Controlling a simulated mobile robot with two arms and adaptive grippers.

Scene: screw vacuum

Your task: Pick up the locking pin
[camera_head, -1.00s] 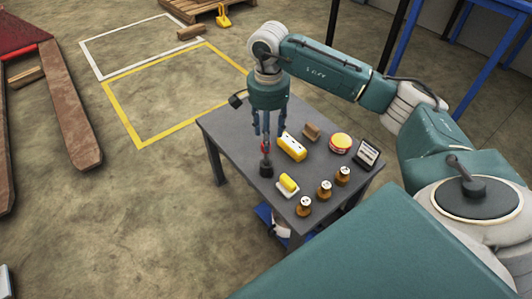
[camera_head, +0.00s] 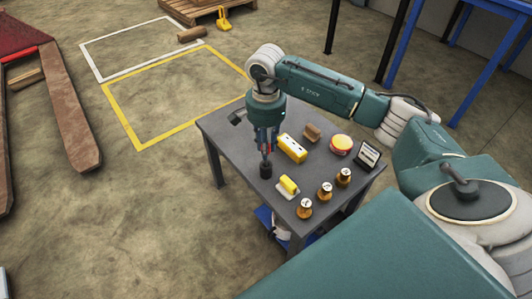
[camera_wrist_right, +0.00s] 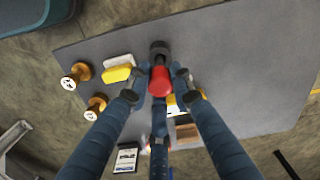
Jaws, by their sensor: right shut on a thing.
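The locking pin (camera_head: 266,171) stands upright near the left front edge of the grey table, with a dark base and a red top. In the right wrist view its red top (camera_wrist_right: 160,82) sits between the fingers. My right gripper (camera_head: 266,153) comes down from above and is shut on the red top. In the right wrist view the blue fingers of the right gripper (camera_wrist_right: 163,84) flank the pin. I cannot tell whether the base is clear of the tabletop. My left gripper is in neither view.
The grey table (camera_head: 225,130) also holds a yellow block (camera_head: 292,149), a brown block (camera_head: 312,132), a red and yellow round piece (camera_head: 341,144), a dark framed card (camera_head: 368,155), a yellow and white piece (camera_head: 288,187) and several brass knobs (camera_head: 325,192). The table's back left is mostly bare.

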